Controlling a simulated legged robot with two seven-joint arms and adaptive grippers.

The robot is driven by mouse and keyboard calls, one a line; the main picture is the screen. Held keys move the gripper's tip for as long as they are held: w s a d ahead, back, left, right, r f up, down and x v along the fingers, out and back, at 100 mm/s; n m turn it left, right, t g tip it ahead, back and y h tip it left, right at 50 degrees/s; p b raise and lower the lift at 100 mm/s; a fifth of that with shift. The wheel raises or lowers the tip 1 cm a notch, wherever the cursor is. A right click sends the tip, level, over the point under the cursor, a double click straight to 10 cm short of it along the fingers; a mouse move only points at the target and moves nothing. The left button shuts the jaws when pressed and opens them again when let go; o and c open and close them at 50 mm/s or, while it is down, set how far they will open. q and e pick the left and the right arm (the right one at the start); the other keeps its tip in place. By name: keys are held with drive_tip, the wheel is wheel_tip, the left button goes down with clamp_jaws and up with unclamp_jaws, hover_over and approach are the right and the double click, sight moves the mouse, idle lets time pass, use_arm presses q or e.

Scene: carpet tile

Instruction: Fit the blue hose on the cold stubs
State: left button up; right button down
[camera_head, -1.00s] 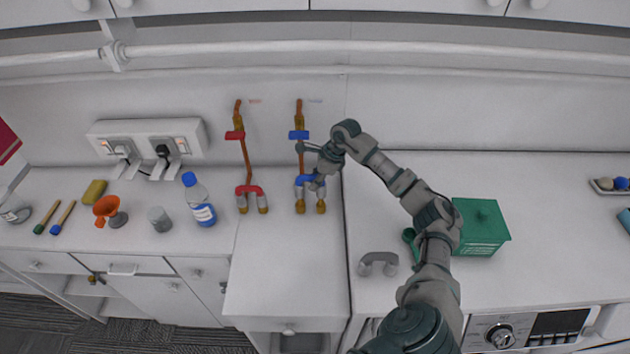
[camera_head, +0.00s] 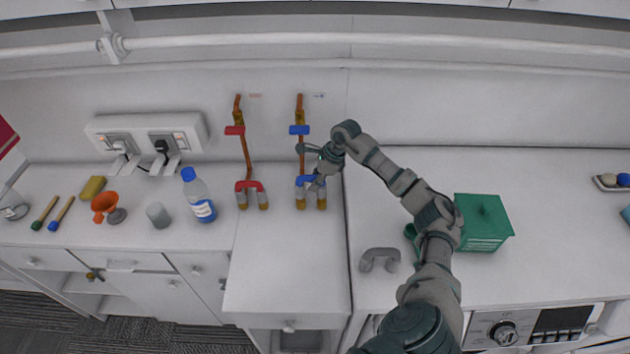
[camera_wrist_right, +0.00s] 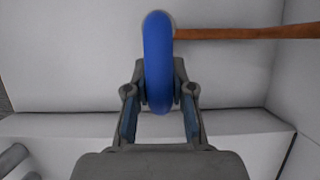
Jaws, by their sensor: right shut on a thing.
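The blue hose (camera_head: 305,181) is a short U-shaped bend with grey ends, above the brass cold stubs (camera_head: 300,204) under the blue-handled valve. Its grey ends line up with the stubs; I cannot tell how far they sit on them. My right gripper (camera_head: 318,184) is shut on the hose from the right side. My left gripper is not in view.
A red hose (camera_head: 250,186) sits on the neighbouring stubs to the left. A blue-capped bottle (camera_head: 200,199) and a grey cup (camera_head: 158,215) stand further left. A grey U-shaped piece (camera_head: 379,259) and a green box (camera_head: 484,222) are on the right. The counter front (camera_head: 285,270) is clear.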

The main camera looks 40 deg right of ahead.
drive_tip(key=shift+a+f+b, duration=0.1)
drive_tip(key=shift+f+b, duration=0.75)
drive_tip(key=shift+f, duration=0.45)
drive_tip(key=c, duration=0.9)
unclamp_jaws()
drive_tip(key=shift+r, duration=0.1)
drive_tip(key=v, duration=1.1)
drive_tip(key=shift+r, duration=0.35)
